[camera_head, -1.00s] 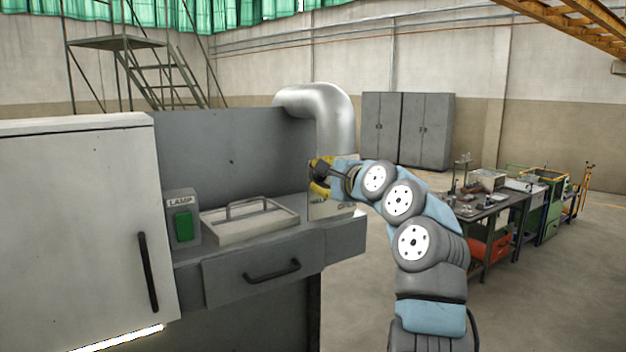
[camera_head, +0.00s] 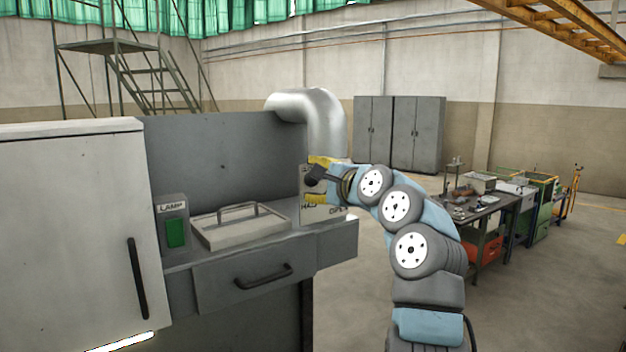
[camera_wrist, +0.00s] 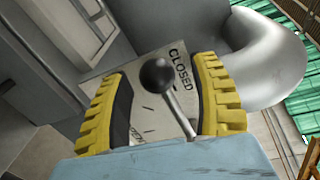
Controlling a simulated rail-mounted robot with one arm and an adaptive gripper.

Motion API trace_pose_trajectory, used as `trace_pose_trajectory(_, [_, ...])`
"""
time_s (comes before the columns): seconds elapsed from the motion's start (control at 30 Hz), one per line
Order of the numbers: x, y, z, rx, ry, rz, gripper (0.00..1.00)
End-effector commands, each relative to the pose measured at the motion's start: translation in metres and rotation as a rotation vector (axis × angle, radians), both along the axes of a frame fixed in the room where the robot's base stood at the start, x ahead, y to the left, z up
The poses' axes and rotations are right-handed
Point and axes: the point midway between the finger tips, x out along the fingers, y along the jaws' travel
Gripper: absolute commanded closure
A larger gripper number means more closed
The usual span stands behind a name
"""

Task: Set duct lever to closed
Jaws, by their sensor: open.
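The duct lever is a thin rod with a black ball knob (camera_wrist: 157,75), seen in the wrist view. It stands in front of a pale label plate (camera_wrist: 150,118). The word CLOSED shows at the plate's upper right; another word at its lower left is partly hidden. My gripper (camera_wrist: 163,100) is open, its yellow-padded fingers on either side of the lever, with visible gaps to the knob. In the head view my gripper (camera_head: 319,180) is at the plate (camera_head: 307,213), where HALF and OPEN partly show. I cannot tell exactly which mark the lever points to.
A silver duct pipe (camera_head: 325,125) rises behind the plate. To the left are a tray lid with a handle (camera_head: 240,228), a green LAMP switch (camera_head: 175,232) and a drawer handle (camera_head: 263,277). A cluttered workbench (camera_head: 490,205) stands at right, with open floor before it.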

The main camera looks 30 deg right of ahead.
Motion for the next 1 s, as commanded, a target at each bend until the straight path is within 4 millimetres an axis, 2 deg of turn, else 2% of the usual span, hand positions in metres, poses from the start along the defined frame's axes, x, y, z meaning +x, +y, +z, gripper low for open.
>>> trace_pose_trajectory(0.37, [-0.043,-0.003,0.004,-0.003,0.000,-0.003,0.38])
trace_pose_trajectory(0.7, [-0.092,-0.005,0.011,-0.006,-0.002,-0.005,0.38])
trace_pose_trajectory(1.0, [-0.110,-0.007,0.013,-0.001,-0.001,-0.003,0.38])
